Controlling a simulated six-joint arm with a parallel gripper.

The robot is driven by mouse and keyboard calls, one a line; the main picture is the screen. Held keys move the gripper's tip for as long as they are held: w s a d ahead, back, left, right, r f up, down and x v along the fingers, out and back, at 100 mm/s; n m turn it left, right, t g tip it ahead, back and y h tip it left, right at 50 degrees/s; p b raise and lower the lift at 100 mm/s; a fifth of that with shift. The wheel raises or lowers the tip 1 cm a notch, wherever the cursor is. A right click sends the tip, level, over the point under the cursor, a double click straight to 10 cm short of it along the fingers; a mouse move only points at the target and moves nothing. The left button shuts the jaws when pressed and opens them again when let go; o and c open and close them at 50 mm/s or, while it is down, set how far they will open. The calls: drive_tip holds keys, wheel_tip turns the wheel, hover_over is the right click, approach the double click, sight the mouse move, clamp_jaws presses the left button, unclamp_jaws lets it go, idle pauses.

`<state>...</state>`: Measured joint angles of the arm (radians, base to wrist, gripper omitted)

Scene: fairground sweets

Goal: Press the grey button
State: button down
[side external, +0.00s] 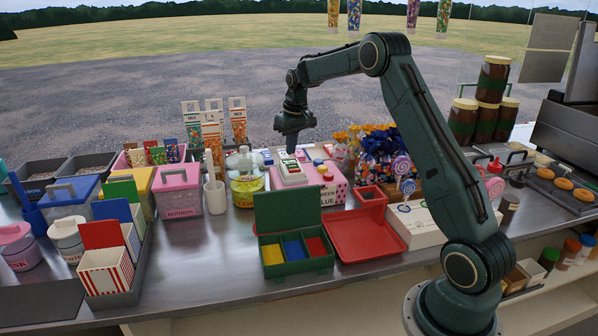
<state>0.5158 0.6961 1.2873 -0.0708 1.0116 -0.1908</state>
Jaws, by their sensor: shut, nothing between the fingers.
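My gripper (291,149) is shut and empty, pointing down. Its tip is just above a small white and red device (293,177) with a greenish face, at the middle of the counter. I cannot tell whether the tip touches it. The device stands at the left part of a pink box (334,193) with lettering on its front and small coloured knobs on top. I cannot make out a grey button for certain; the parts under the fingertips are too small and partly hidden.
A yellow-filled clear tub (244,191) stands left of the device, and bagged sweets (380,160) stand to the right. In front are an open green box (290,212) with coloured compartments and a red tray (364,238). Jars (491,80) are stacked at the back right.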

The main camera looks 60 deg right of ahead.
sight(291, 166)
wheel_tip(291, 166, up, 5)
drive_tip(key=shift+f, duration=0.1)
idle(0.6)
drive_tip(key=s+a+r+n+t, duration=0.1)
drive_tip(key=s+a+r, duration=0.55)
drive_tip(key=a, duration=0.25)
drive_tip(key=s+a+r+n+t, duration=0.1)
drive_tip(key=s+a+r, duration=0.55)
drive_tip(key=a, duration=0.35)
drive_tip(key=s+a+f, duration=0.2)
drive_tip(key=s+a, duration=0.1)
drive_tip(key=s, duration=0.4)
drive_tip(key=s+a+f+t, duration=0.1)
drive_tip(key=s+a+f, duration=0.1)
drive_tip(key=s, duration=0.4)
drive_tip(key=s+a+f+n, duration=0.1)
drive_tip(key=s+a+f, duration=0.1)
drive_tip(key=s, duration=0.5)
drive_tip(key=shift+s+a+t, duration=0.35)
drive_tip(key=shift+a+t, duration=0.05)
drive_tip(key=shift+a, duration=0.5)
